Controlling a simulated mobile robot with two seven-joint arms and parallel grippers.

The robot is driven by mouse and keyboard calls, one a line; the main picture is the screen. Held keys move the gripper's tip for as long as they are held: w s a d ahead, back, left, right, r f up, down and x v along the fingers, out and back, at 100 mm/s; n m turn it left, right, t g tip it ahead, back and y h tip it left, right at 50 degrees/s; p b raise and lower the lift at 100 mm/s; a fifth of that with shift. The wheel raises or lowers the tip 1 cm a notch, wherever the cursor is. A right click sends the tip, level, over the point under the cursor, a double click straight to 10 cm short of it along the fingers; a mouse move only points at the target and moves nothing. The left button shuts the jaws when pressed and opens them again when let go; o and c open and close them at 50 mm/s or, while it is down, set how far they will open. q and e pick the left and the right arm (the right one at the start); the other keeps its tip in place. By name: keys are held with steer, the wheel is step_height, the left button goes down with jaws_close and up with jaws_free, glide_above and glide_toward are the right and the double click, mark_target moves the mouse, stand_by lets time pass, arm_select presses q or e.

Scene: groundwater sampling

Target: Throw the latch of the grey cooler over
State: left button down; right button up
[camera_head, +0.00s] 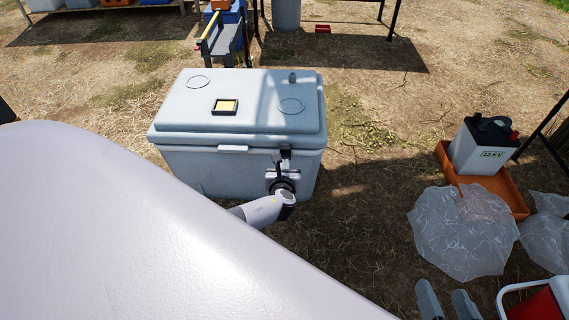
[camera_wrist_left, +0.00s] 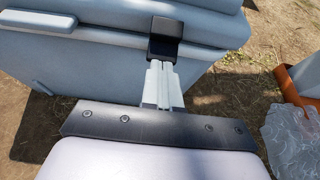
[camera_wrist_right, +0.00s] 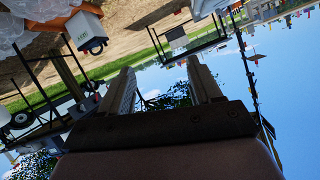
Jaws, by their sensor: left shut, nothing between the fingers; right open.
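The grey cooler (camera_head: 235,170) stands on the ground with its lid (camera_head: 250,100) down. Its black latch (camera_head: 286,153) is at the right of the front, by the lid seam; it also shows in the left wrist view (camera_wrist_left: 166,30). My left gripper (camera_head: 284,168) is shut and empty. In the left wrist view its fingertips (camera_wrist_left: 161,64) are right at the latch's lower edge; I cannot tell whether they touch. The fingertips hide whatever lies behind them. My right gripper (camera_head: 447,296) is open and empty at the bottom of the head view, away from the cooler.
My pale arm covers the lower left of the head view. To the right, an orange tray (camera_head: 515,197) holds a white battery box (camera_head: 478,150), with clear plastic bags (camera_head: 463,232) beside it. A red and white box (camera_head: 535,303) is at the lower right. Bare ground lies between.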

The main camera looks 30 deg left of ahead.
mark_target(285, 149)
arm_select(q)
steer(key=r+g+p, duration=0.1)
steer(key=w+r+h+p, duration=0.1)
steer(key=p, duration=0.1)
steer(key=shift+a+g, duration=0.3)
steer(key=shift+g, duration=0.1)
steer(key=shift+w+r, duration=0.1)
steer(key=shift+r, duration=0.05)
steer(key=shift+w+a+r+h+p, duration=0.1)
steer(key=shift+w+a+h+p, duration=0.15)
steer(key=shift+h+p, duration=0.1)
steer(key=shift+w+a+r, duration=0.25)
steer(key=shift+w+r, duration=0.1)
steer(key=shift+w, duration=0.1)
arm_select(e)
steer(key=shift+s+d+r+n+h, duration=0.15)
steer(key=shift+s+d+r+h, duration=0.15)
steer(key=shift+d, duration=0.3)
steer(key=shift+s+d+r+n+h, duration=0.2)
steer(key=shift+d+h, duration=0.25)
steer(key=shift+d, duration=0.2)
steer(key=shift+s+d+r+n+h, duration=0.2)
steer(key=shift+d+h, duration=0.15)
steer(key=shift+d, duration=0.25)
arm_select(q)
steer(key=shift+r, duration=0.2)
arm_select(e)
steer(key=shift+r, duration=0.1)
